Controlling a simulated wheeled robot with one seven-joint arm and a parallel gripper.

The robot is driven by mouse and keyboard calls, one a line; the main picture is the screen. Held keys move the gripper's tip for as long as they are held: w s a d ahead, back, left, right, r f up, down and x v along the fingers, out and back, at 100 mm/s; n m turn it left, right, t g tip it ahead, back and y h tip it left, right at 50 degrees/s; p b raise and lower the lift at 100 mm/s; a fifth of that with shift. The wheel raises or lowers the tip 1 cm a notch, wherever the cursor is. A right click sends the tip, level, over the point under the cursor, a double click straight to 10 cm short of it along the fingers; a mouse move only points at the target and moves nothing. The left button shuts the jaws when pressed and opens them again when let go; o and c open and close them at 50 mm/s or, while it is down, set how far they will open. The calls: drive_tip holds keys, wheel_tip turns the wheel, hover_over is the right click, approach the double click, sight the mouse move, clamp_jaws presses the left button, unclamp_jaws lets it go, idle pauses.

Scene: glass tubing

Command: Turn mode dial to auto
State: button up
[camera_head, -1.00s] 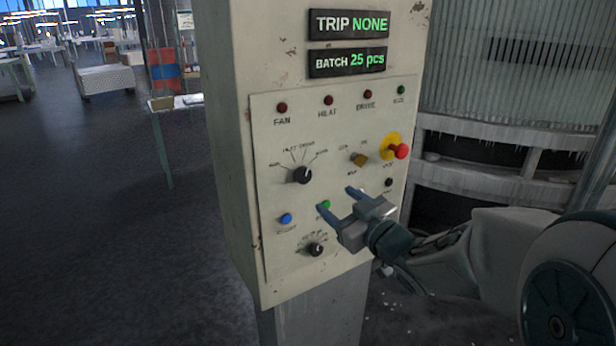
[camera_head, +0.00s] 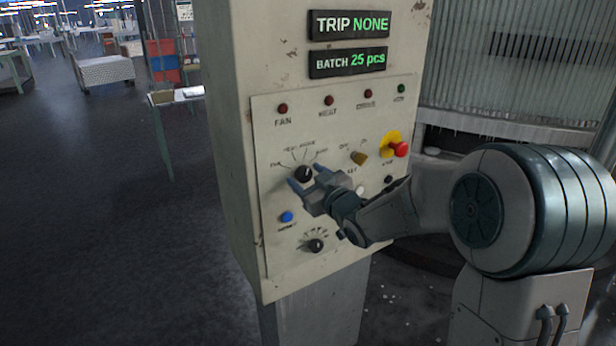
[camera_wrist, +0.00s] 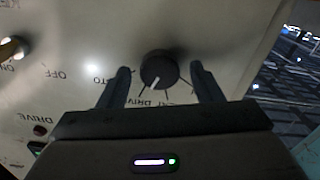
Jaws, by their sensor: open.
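The control panel (camera_head: 268,249) has a black upper dial (camera_head: 304,174) with a white pointer mark and several labelled positions around it. The label wording is too small to read surely in the head view. My gripper (camera_head: 307,177) is open, its two blue-grey fingers pointing at this dial. In the wrist view the dial (camera_wrist: 159,69) sits between the open fingers (camera_wrist: 164,80), with a visible gap on each side. Its white mark points toward the lower left there, and a partly hidden label ending in "TO" shows to the left. Whether the fingertips reach around the dial's depth cannot be told.
A second black dial (camera_head: 316,245) and a blue button (camera_head: 287,217) are below. A brass selector knob (camera_head: 358,158) and a red emergency button (camera_head: 401,149) on yellow are to the right. Indicator lamps and display signs (camera_head: 348,63) are above. Floor to the left is open.

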drive_tip(key=c, duration=1)
drive_tip(key=shift+m, duration=0.4)
drive_tip(key=m, duration=0.3)
drive_tip(key=shift+d+m, duration=0.1)
drive_tip(key=shift+m, duration=2)
drive_tip(key=o, duration=1)
